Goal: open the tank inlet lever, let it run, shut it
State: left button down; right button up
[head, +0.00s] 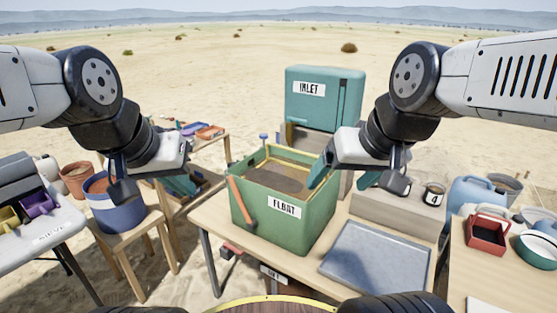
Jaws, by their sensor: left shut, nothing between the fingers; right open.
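A teal tank (345,95) with an INLET label stands at the back, behind a green open-topped box (285,232) labelled FLOAT. The box has a yellowish inner rim and holds brownish content. An orange-red bar (240,203) slants along its left front. A small blue knob (263,136) shows behind its back left corner. I cannot tell which part is the inlet lever. My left gripper (123,193) is shut and empty, in front of the blue bucket at the left. My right gripper (356,178) is open, at the box's right side, with one finger overlapping its right rim.
A grey tray (376,258) lies on the table right of the box. A red container (486,234), a blue jug (470,194) and a mug (433,195) are at the right.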

aim_at(290, 120)
jog(key=i+j+z, duration=0.25)
jog(key=i+j, duration=0.15)
jog(key=j, duration=0.25)
jog(key=i+j+z, duration=0.1)
jog(key=j, duration=0.25)
jog(key=i+j+z, duration=0.1)
jog(key=j, duration=0.25)
jog(key=i+j+z, duration=0.15)
jog(key=j, duration=0.25)
jog(key=i+j+z, duration=0.1)
jog(key=i+j, duration=0.15)
jog(key=j, duration=0.15)
jog(key=l+z, duration=0.25)
jog(key=z, duration=0.25)
